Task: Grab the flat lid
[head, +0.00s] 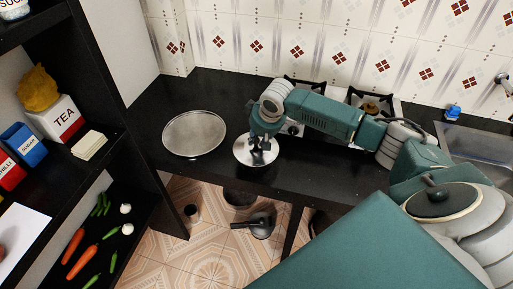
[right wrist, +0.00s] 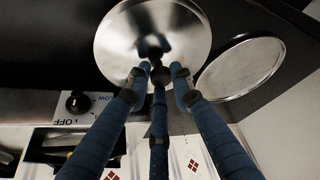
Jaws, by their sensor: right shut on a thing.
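A round, shiny silver lid (head: 243,154) with a dark knob is at the front edge of the black counter. It also shows in the right wrist view (right wrist: 120,45). My right gripper (head: 262,146) is above it, pointing down, with its fingers closed around the knob, as the right wrist view also shows (right wrist: 158,74). The fingers hide much of the knob. I cannot tell whether the lid rests on the counter or is held just above it. My left gripper is not in view.
A larger flat silver disc (head: 195,134) lies on the counter (head: 160,110) to the left. A stove (head: 372,104) is behind my right arm, with a sink (head: 480,143) at the right. A dark shelf (head: 98,70) stands left. A pan (head: 262,226) is on the floor.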

